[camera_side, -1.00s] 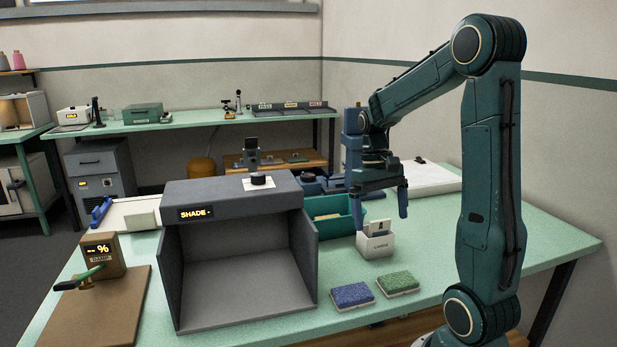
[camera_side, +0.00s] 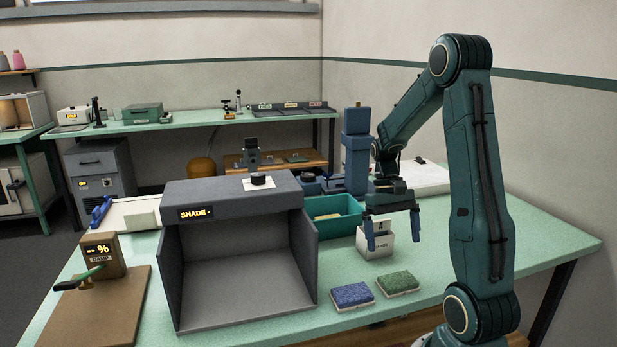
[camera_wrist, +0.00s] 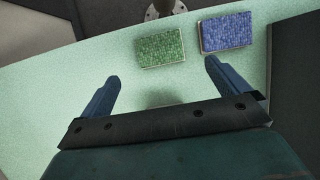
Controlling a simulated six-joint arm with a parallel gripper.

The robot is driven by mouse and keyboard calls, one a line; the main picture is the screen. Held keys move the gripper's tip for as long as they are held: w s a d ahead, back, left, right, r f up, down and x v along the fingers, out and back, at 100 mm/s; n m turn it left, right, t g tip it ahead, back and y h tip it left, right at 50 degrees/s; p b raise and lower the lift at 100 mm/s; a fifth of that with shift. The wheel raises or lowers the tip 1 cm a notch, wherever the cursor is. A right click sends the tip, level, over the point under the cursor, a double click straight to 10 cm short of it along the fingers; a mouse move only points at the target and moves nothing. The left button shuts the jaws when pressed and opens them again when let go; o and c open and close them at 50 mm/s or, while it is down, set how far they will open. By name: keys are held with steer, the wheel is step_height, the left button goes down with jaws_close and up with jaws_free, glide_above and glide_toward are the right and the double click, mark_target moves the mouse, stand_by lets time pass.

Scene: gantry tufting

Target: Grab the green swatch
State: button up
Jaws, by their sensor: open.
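The green swatch (camera_side: 398,282) lies flat on the light green table in the side view, just right of the blue swatch (camera_side: 352,295). In the wrist view the green swatch (camera_wrist: 160,47) lies beyond the fingertips, between their lines, and the blue swatch (camera_wrist: 227,32) is to its right. My gripper (camera_side: 393,243) is open and empty. It points down above the table, behind the green swatch in the side view, in front of the white label holder. Its two blue fingers (camera_wrist: 161,72) are spread wide in the wrist view. Nothing hides the green swatch.
The white holder (camera_side: 373,244) with cards stands close behind my fingers. The grey SHADE booth (camera_side: 240,188) stands to the left. A teal bin (camera_side: 338,229) is behind.

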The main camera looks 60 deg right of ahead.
mark_target(399, 279)
steer(key=shift+x, duration=2.15)
steer(key=shift+f, duration=0.15)
steer(key=shift+x, duration=2.45)
steer(key=shift+d, duration=0.1)
steer(key=shift+c, duration=0.4)
steer(key=c, duration=0.8)
step_height(399, 279, up, 20)
steer(key=shift+f, duration=0.1)
